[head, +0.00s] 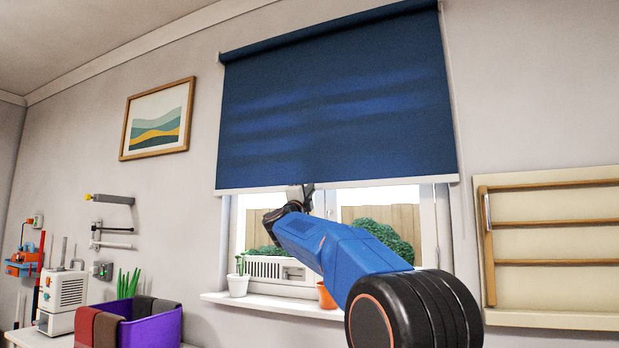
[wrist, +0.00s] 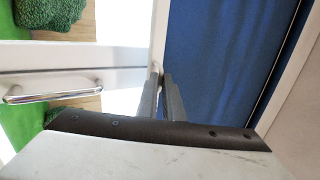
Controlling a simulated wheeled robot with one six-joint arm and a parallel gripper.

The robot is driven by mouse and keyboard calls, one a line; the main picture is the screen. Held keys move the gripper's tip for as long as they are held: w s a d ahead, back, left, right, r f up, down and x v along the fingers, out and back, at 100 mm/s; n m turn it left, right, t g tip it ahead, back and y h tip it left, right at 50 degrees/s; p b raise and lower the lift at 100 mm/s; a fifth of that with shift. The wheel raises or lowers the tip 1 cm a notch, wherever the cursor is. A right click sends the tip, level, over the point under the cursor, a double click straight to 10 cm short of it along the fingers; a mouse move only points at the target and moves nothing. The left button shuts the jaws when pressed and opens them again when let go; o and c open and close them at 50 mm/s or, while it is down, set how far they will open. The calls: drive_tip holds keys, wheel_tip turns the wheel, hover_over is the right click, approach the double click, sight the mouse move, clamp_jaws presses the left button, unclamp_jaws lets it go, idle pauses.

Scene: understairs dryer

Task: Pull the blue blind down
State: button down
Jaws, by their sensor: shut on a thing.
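The blue blind (head: 335,100) hangs from its roller at the top of the window and covers the upper part of it. Its pale bottom bar (head: 400,184) runs across above the sill. My gripper (head: 302,190) is at the middle of this bottom edge and shut on it. In the wrist view, turned sideways, the blind (wrist: 225,50) fills the right of centre. There my gripper's fingers (wrist: 162,80) meet the blind's pale lower edge. The exact grip point is small and partly hidden by the fingers.
Below the blind, the white sill (head: 270,304) holds a potted plant (head: 238,280) and an orange pot (head: 326,296). The window handle (wrist: 50,92) shows in the wrist view. A wooden rack (head: 550,245) is on the right wall. A purple bin (head: 150,328) stands lower left.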

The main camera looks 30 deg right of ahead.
wheel_tip(320, 180, down, 17)
drive_tip(key=shift+f, duration=0.15)
drive_tip(key=c, duration=1.9)
unclamp_jaws()
drive_tip(key=v, duration=1.7)
drive_tip(key=shift+s+a, duration=0.1)
